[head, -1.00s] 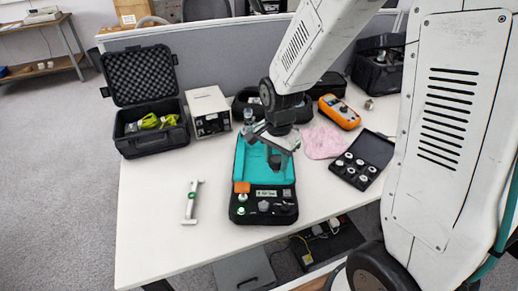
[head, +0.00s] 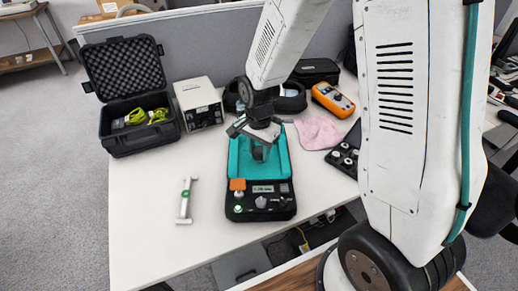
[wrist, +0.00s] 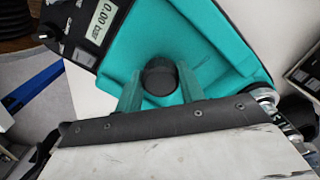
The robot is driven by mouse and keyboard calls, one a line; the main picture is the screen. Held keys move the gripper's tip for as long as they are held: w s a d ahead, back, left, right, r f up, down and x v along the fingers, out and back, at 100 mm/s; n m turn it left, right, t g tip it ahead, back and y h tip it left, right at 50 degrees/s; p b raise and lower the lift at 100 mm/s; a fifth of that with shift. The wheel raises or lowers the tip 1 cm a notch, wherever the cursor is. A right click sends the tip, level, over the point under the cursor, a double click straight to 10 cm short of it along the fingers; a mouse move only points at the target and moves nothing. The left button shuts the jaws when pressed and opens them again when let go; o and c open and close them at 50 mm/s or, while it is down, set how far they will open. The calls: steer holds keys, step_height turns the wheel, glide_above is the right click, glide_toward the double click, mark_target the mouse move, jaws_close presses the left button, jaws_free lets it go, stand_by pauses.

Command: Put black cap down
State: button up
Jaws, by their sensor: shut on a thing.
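My gripper (wrist: 159,90) is shut on a round black cap (wrist: 158,74), with one finger on each side of it. In the wrist view the cap is over the teal surface (wrist: 215,45) of the calibration device; I cannot tell whether it touches that surface. In the head view my gripper (head: 260,152) points down over the teal part (head: 240,165) of the device. The cap is hard to make out in the head view.
A white and green tool (head: 185,201) lies left of the device. An open black case (head: 125,140) and a beige box (head: 199,104) stand behind. A pink cloth (head: 318,132), an orange meter (head: 333,99) and a black tray of round parts (head: 345,158) are right.

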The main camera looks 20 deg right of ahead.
mark_target(259, 150)
steer(key=o, duration=1)
steer(key=shift+f, duration=0.15)
step_height(259, 150, up, 12)
steer(key=s+d+r+n, duration=0.1)
steer(key=s+r+n, duration=0.3)
steer(key=s, duration=0.3)
steer(key=s+d+r+n, duration=0.1)
steer(key=s+r+n, duration=0.3)
steer(key=s, duration=0.4)
steer(key=s+d+r+n+t, duration=0.1)
steer(key=s+r+n, duration=0.3)
steer(key=s, duration=0.4)
steer(key=shift+s+d+r, duration=0.15)
steer(key=shift+s+d, duration=0.05)
steer(key=shift+s, duration=0.05)
